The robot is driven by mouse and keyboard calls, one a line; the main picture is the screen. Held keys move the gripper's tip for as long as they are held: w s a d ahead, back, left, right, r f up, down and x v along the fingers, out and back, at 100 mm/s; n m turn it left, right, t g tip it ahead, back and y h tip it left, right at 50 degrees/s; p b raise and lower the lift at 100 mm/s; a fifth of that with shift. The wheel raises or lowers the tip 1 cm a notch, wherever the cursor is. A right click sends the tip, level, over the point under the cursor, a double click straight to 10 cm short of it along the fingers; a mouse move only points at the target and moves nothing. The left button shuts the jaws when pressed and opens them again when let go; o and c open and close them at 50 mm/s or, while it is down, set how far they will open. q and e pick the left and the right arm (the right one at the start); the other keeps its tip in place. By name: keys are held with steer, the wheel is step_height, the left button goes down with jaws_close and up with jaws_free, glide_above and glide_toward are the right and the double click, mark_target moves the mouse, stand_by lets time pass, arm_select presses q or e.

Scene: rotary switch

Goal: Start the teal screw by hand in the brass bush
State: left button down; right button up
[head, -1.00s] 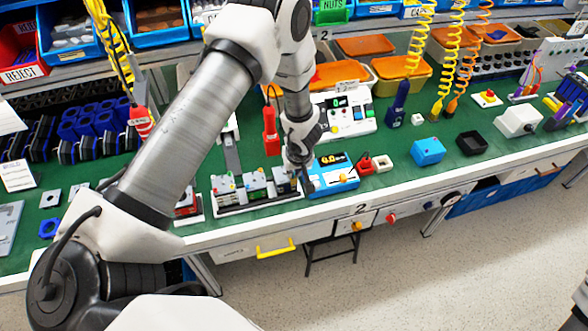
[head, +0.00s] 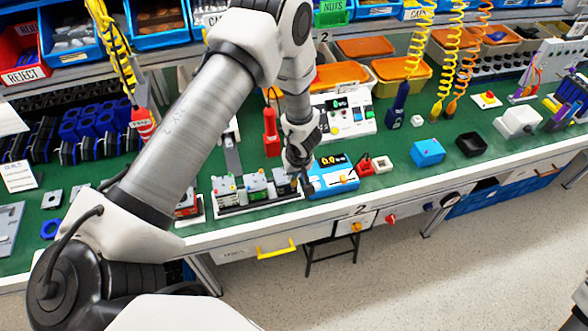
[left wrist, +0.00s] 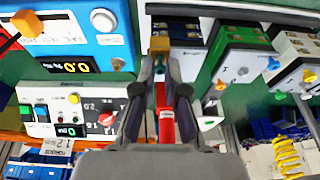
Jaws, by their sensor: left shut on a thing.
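My left gripper (head: 299,186) is over the bench front, between the row of grey modules and the blue meter box. In the left wrist view my left gripper (left wrist: 160,70) is shut on a small teal piece, the teal screw (left wrist: 160,92), which shows narrowly between the fingers. A brass-coloured block, apparently the brass bush (left wrist: 160,46), lies just beyond the fingertips, in line with them. I cannot tell whether screw and bush touch. In the head view the gripper hides both.
The blue meter box (head: 335,183) stands close beside the gripper. Grey modules (head: 256,186) stand in a row on the other side. A red tool (head: 271,132) hangs behind.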

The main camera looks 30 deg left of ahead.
arm_select(q)
steer(key=shift+f, duration=0.1)
steer(key=shift+f+m+b, duration=0.15)
steer(key=shift+m+b, duration=0.15)
steer(key=shift+b, duration=0.15)
steer(key=shift+m+t+h+b, duration=0.55)
steer(key=shift+m+b, duration=0.75)
steer(key=shift+m, duration=1.2)
steer(key=m+h+b, duration=0.1)
steer(key=m, duration=0.2)
steer(key=shift+a, duration=0.1)
steer(key=m+h, duration=0.1)
steer(key=m, duration=0.1)
steer(key=shift+m, duration=0.4)
steer(key=shift+b, duration=0.3)
